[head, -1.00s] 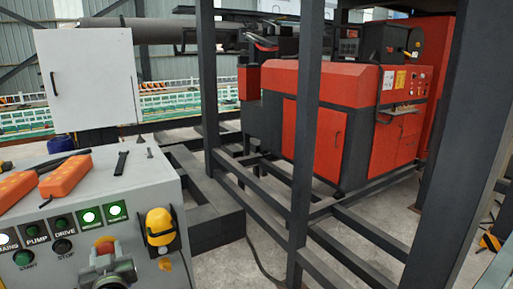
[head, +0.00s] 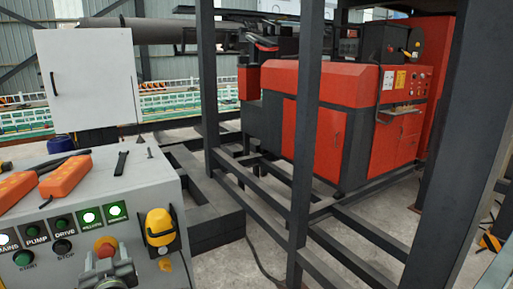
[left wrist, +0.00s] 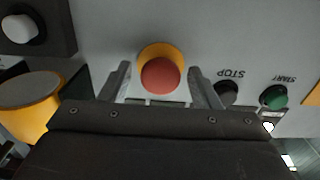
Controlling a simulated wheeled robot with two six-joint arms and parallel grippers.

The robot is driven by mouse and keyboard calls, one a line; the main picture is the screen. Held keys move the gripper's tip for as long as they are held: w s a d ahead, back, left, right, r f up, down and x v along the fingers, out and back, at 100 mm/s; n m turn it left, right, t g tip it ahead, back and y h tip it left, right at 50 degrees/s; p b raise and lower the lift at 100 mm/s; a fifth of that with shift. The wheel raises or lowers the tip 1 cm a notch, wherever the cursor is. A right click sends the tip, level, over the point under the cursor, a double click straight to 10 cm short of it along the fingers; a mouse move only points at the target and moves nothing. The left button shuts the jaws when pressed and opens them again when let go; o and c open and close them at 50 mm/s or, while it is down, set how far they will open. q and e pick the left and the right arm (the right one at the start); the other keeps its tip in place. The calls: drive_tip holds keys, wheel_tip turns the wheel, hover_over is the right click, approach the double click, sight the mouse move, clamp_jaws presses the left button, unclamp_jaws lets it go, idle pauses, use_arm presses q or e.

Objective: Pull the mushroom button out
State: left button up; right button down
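The red mushroom button (head: 105,244) with its yellow ring sits on the front of the grey control panel (head: 205,285), right of the STOP button (head: 63,246). It also shows in the left wrist view (left wrist: 161,76). My left gripper (head: 105,262) is just in front of and below the button in the head view. In the left wrist view its two fingers (left wrist: 160,88) are apart, one on each side of the red cap, with a visible gap to it. It holds nothing. How deep the fingers reach along the cap is hard to tell. My right gripper is in neither view.
A yellow handle (head: 159,227) sticks out right of the button. The green START button (head: 23,258) and lit lamps (head: 88,217) are on the left. Orange pendants (head: 65,175) lie on top. A dark frame post (head: 303,150) stands to the right.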

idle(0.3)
use_arm(q)
drive_tip(key=v, duration=0.8)
